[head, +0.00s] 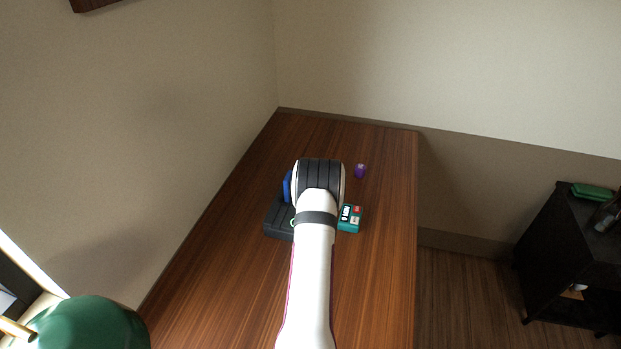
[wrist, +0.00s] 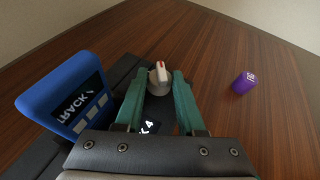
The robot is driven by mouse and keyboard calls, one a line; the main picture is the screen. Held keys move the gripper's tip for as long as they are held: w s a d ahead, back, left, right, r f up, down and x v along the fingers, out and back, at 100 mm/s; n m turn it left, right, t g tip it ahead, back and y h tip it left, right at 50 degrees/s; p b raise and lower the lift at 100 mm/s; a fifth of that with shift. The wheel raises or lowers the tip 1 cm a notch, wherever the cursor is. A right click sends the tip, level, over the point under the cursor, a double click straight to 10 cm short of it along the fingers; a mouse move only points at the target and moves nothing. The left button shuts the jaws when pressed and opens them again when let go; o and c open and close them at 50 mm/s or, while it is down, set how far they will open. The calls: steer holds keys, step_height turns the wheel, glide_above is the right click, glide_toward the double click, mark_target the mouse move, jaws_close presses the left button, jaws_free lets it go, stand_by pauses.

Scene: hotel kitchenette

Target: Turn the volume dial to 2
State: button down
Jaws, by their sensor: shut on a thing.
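The volume dial (wrist: 160,77) is a light grey knob with a raised grip and a red mark at its top end in the wrist view. It stands on a dark base (wrist: 122,72). The red mark points away from me; no scale numbers can be read around it. My gripper (wrist: 161,74), with green fingers, is shut on the dial, one finger on each side. In the head view my arm hides the dial and the fingers; the dark base (head: 277,215) shows left of the arm.
A blue upright panel reading "TRACK" (wrist: 66,92) stands close left of my gripper. A purple block (wrist: 243,83) lies to the right, apart. A teal box with small buttons (head: 350,217) is right of my arm. The wooden tabletop (head: 385,260) is clear at right.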

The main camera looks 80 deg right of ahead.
steer(key=shift+g, duration=0.3)
steer(key=c, duration=0.5)
jaws_free()
steer(key=shift+a, duration=0.1)
steer(key=v, duration=1.5)
steer(key=shift+s+a+r, duration=0.15)
steer(key=shift+s+a, duration=0.05)
steer(key=shift+a, duration=0.1)
